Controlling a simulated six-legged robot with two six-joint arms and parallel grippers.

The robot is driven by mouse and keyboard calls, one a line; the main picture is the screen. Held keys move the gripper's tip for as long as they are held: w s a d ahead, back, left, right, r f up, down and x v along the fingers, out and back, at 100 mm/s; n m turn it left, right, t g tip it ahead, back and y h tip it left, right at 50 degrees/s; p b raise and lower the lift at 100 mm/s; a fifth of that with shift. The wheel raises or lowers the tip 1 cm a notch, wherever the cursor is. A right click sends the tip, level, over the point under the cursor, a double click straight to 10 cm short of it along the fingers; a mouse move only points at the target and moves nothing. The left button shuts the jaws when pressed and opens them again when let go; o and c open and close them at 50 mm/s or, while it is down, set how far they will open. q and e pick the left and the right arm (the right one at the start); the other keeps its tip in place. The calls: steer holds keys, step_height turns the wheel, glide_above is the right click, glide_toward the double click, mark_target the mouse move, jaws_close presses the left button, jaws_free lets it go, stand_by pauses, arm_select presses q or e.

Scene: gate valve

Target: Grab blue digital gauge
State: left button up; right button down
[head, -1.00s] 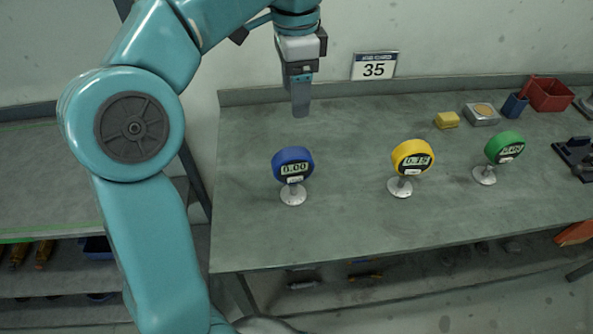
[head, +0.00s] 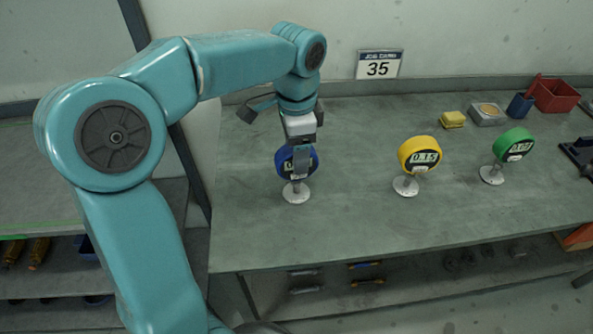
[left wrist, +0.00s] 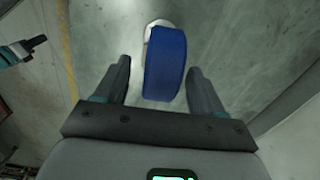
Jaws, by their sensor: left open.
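The blue digital gauge (head: 284,163) stands upright on its round pale base (head: 296,193) at the left of the bench. My left gripper (head: 301,172) is in front of it in the head view and hides part of its face and display. In the left wrist view the blue gauge (left wrist: 165,65) is seen edge-on between the two spread fingers of my left gripper (left wrist: 158,72). A gap shows on each side, so the fingers do not appear to touch it. The gripper is open. My right gripper is not clearly in either view as a gripper.
A yellow gauge (head: 419,154) and a green gauge (head: 513,144) stand to the right on the grey bench (head: 350,225). A yellow sponge-like block (head: 452,120), a metal box (head: 488,114) and a red bin (head: 556,95) sit at the back right. A sign reading 35 (head: 379,65) stands behind.

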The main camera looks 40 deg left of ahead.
arm_select(q)
steer(key=shift+s+a+f, duration=0.1)
steer(key=shift+f, duration=0.4)
steer(key=shift+w+f, duration=0.15)
steer(key=shift+w, duration=0.05)
steer(key=shift+s, duration=0.15)
steer(key=c, duration=1)
jaws_close()
